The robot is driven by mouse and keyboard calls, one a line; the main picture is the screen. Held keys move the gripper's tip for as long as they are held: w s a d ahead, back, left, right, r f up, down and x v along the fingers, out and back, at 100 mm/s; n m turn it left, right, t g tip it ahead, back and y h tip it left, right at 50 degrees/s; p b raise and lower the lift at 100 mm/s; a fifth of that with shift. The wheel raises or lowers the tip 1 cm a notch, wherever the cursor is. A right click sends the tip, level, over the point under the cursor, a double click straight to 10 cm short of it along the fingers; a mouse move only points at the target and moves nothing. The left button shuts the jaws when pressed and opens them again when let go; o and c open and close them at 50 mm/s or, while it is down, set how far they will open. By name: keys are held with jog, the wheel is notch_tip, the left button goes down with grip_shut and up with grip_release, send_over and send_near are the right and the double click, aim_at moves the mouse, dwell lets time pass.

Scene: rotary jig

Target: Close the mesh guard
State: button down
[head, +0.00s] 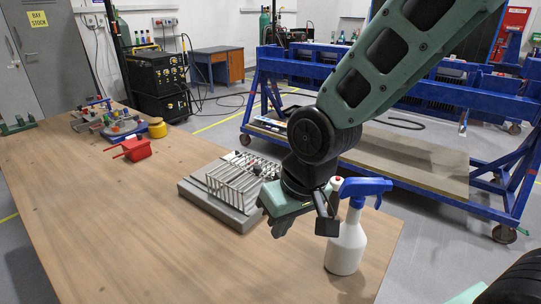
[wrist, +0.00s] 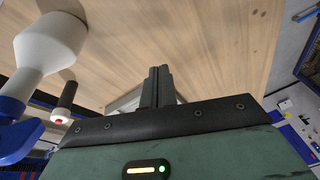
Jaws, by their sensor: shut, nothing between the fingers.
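The mesh guard (head: 228,190) is a pale wire grid at the front of a grey jig (head: 193,191) on the wooden table. It stands up at a tilt, with small metal parts behind it on the jig. My gripper (head: 277,229) is just right of the jig in the head view, fingers together and empty, apart from the guard as far as I can tell. In the wrist view the shut fingers (wrist: 158,84) point at the table. A pale grey edge beside them is mostly hidden, and I cannot tell whether it is the jig or guard.
A white spray bottle (head: 346,246) with a blue head stands close to the right of my gripper; it also shows in the wrist view (wrist: 47,42). A red vise-like block (head: 136,150) sits far left. The table's left front is clear.

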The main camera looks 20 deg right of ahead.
jog(key=w+d+r+m+t+p, duration=0.2)
jog(key=w+d+m+p, duration=0.15)
jog(key=w+d, duration=0.4)
jog(key=w+d+r+m+t+p, duration=0.1)
jog(key=w+d+m+t+p, duration=0.25)
jog(key=w, duration=0.65)
jog(key=m+p, duration=0.1)
jog(key=p, duration=0.2)
send_near(262, 174)
jog(key=shift+g, duration=0.45)
jog(key=x, duration=0.4)
jog(key=shift+w+d+r, duration=0.15)
jog(key=shift+w+d, duration=0.1)
jog(key=shift+d, duration=0.15)
jog(key=shift+w+a, duration=0.3)
